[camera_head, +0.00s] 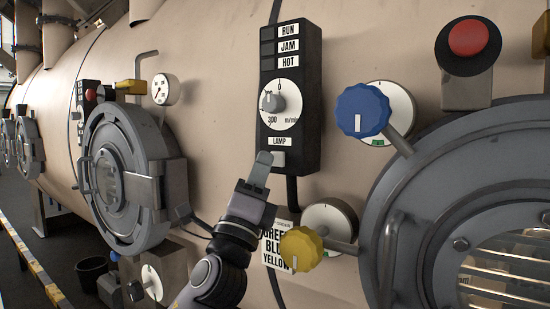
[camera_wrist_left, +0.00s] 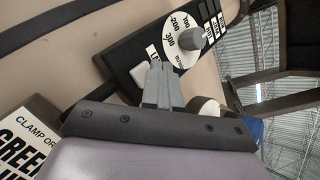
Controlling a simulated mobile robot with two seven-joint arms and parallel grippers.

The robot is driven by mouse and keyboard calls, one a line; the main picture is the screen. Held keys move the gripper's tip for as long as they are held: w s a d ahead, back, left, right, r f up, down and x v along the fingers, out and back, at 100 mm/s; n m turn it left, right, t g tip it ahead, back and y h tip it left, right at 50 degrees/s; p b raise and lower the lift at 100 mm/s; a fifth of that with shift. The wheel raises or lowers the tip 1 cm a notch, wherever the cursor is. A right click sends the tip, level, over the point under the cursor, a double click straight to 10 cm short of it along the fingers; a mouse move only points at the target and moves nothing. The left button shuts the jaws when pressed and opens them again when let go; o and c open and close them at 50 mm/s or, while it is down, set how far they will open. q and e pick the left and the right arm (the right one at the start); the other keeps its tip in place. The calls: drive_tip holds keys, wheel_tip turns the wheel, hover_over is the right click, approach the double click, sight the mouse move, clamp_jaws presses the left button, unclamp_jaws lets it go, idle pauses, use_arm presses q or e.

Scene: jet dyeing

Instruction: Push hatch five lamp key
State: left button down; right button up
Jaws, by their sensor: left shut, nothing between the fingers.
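The black control box (camera_head: 312,100) hangs on the beige vessel wall, with RUN, JAM and HOT labels, a dial and a LAMP label (camera_head: 280,141). The pale lamp key (camera_head: 279,158) sits just below that label. My left gripper (camera_head: 264,158) is shut and empty, its fingertips at the key's left edge in the head view. In the left wrist view, the fingertips (camera_wrist_left: 157,68) overlap one side of the whitish key (camera_wrist_left: 139,74). I cannot tell whether they touch it. No number five is readable here. My right gripper is not in view.
A blue knob (camera_head: 361,109) and a yellow knob (camera_head: 300,249) stick out right of and below the box. A large round hatch (camera_head: 400,200) fills the right, under a red button (camera_head: 467,38). Another hatch (camera_head: 125,175) stands left of my arm.

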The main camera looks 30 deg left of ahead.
use_arm(q)
drive_tip(key=shift+s, duration=0.2)
drive_tip(key=s+p, duration=0.1)
drive_tip(key=s, duration=0.5)
drive_tip(key=shift+a, duration=0.3)
idle(0.5)
drive_tip(key=w+d+f+n+g+h+p, duration=0.15)
drive_tip(key=f+n+g, duration=0.25)
drive_tip(key=f, duration=1)
drive_tip(key=w+d+f+n+g+h, duration=0.2)
drive_tip(key=w+f+n+g, duration=0.15)
drive_tip(key=f, duration=0.95)
drive_tip(key=s+d+f+n+g, duration=0.2)
drive_tip(key=s+f, duration=0.4)
drive_tip(key=f, duration=0.3)
drive_tip(key=s+d+f+n+g+h+p, duration=0.1)
drive_tip(key=s+f+n+g, duration=0.3)
drive_tip(key=f, duration=0.5)
drive_tip(key=s+d+f+n+g+h+p, duration=0.1)
drive_tip(key=s+d+f+n+g, duration=0.2)
drive_tip(key=s+f+n, duration=0.3)
drive_tip(key=s+f, duration=0.3)
drive_tip(key=s, duration=0.1)
drive_tip(key=shift+s+d+f+n, duration=0.15)
drive_tip(key=shift+n, duration=0.2)
